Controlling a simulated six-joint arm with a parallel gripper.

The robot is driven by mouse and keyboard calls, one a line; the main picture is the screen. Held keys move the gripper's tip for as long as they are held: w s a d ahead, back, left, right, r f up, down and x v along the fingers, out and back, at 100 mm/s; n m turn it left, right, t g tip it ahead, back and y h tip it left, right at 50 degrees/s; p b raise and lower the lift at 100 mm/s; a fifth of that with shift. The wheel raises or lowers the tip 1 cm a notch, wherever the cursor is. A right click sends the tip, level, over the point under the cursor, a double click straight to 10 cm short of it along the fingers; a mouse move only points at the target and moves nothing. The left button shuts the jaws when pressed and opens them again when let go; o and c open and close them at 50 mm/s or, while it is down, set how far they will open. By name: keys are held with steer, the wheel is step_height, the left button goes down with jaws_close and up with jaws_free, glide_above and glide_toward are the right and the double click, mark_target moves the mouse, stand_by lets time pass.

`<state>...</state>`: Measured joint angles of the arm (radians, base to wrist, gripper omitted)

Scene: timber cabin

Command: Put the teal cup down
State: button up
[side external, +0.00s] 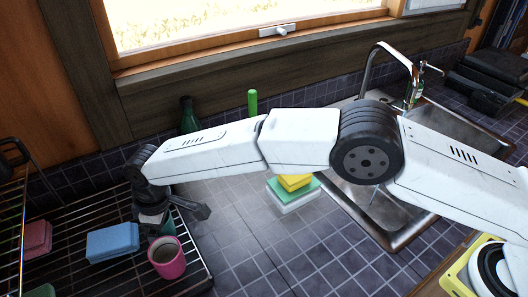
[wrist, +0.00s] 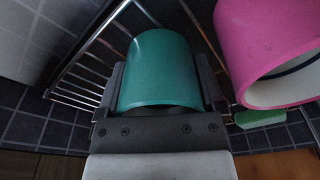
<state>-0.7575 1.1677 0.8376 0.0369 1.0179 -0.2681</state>
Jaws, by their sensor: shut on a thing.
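The teal cup (wrist: 160,65) is between the two fingers of my gripper (wrist: 160,85), which is shut on it. In the side external view my gripper (side external: 160,216) is over the right part of the wire dish rack (side external: 85,215), and the teal cup is mostly hidden there behind the gripper and a pink cup. The pink cup (side external: 170,268) stands upright in front of my gripper on the rack. It also shows in the wrist view (wrist: 232,45), close on the right of the teal cup. I cannot tell whether the teal cup touches the rack.
A blue block (side external: 112,242) and a pink block (side external: 37,236) lie on the rack to the left. A stack of sponge-like blocks (side external: 297,199) sits on the tiled counter near the sink (side external: 395,225). The dark bottle (side external: 188,115) stands by the wall. Tiles right of the rack are clear.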

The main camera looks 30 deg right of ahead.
steer(key=o, duration=1)
steer(key=shift+o, duration=0.2)
steer(key=shift+r, duration=0.1)
step_height(320, 180, up, 12)
steer(key=d, duration=0.1)
steer(key=shift+s+d, duration=0.15)
steer(key=shift+s, duration=0.2)
steer(key=d+m+t, duration=0.1)
steer(key=d+m, duration=0.5)
steer(key=d, duration=2)
steer(key=s+d+f+m, duration=0.2)
steer(key=s+d, duration=0.6)
steer(key=s, duration=0.1)
steer(key=s+d+f+m+h, duration=0.1)
steer(key=s+d+f+m, duration=0.2)
steer(key=s+d, duration=0.5)
steer(key=shift+s+d+f+m+t, duration=0.15)
steer(key=shift+s+d+m+t, duration=0.2)
steer(key=shift+d, duration=0.45)
